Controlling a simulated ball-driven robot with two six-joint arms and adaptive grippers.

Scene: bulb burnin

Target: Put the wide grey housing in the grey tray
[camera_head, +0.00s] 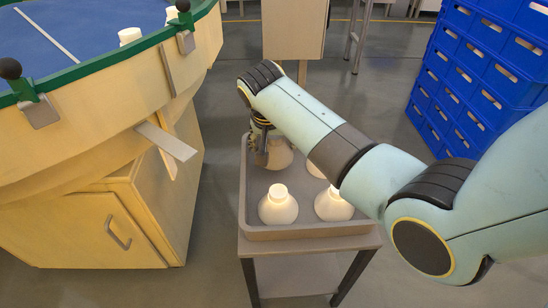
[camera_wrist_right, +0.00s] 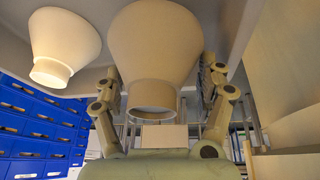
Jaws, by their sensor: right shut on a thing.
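My right gripper (camera_head: 262,137) reaches over the back left part of the grey tray (camera_head: 312,232), fingers pointing down. It is shut on a wide grey-beige housing (camera_head: 279,155). In the right wrist view the housing (camera_wrist_right: 155,45) sits between both fingers (camera_wrist_right: 160,80), its narrow neck toward the palm. It is upright within the tray's outline; whether its base touches the floor of the tray is unclear. Two pale housings with bright necks stand at the tray's front, one left (camera_head: 278,207) and one right (camera_head: 333,205). Another (camera_head: 316,168) is mostly hidden behind my arm. My left gripper is out of view.
The tray sits on a small table. A round bench with a blue top (camera_head: 75,30) and green rim is at the left, with a white piece (camera_head: 130,36) on it and a bracket (camera_head: 166,141) sticking out. Blue crates (camera_head: 470,75) are stacked at the right.

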